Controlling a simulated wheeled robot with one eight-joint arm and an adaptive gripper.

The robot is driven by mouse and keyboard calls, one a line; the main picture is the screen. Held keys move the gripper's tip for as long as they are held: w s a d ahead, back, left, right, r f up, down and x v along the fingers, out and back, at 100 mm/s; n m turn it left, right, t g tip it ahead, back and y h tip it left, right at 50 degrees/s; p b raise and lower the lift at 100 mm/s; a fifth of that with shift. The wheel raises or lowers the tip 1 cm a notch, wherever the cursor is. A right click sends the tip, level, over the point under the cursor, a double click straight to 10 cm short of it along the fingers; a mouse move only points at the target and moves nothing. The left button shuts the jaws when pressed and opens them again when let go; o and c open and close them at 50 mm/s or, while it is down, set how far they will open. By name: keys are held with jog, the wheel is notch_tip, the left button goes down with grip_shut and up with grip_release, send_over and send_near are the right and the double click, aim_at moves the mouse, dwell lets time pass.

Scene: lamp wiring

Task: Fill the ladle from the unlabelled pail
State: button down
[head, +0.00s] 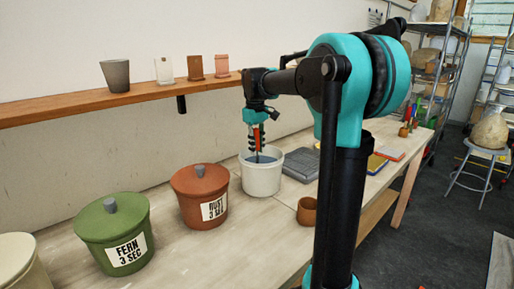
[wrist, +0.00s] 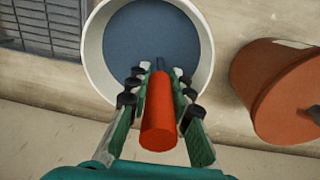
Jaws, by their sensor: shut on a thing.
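The white pail (head: 262,180) stands open on the bench with no label showing, and blue-grey liquid (head: 262,158) inside. In the wrist view its white rim (wrist: 92,50) rings the same liquid (wrist: 150,35). My gripper (head: 256,137) is above the pail, pointing down. It also shows in the wrist view (wrist: 158,88), shut on the red handle of the ladle (wrist: 158,118). In the head view a thin dark stem (head: 257,155) runs down from the grip into the pail mouth. The ladle's bowl is hidden, so I cannot tell whether it is under the liquid.
A lidded rust pail (head: 197,200) labelled RUST 3 SEC stands left of the white pail. A lidded green pail (head: 115,235) labelled FERN 3 SEC is further left. A small brown pot (head: 308,211) and a grey grid-like slab (head: 301,165) are to the right. A wall shelf (head: 130,92) runs behind.

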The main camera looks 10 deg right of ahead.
jog(key=shift+r, duration=0.1)
dwell(0.5)
jog(key=shift+r, duration=5.5)
jog(key=shift+r, duration=1.55)
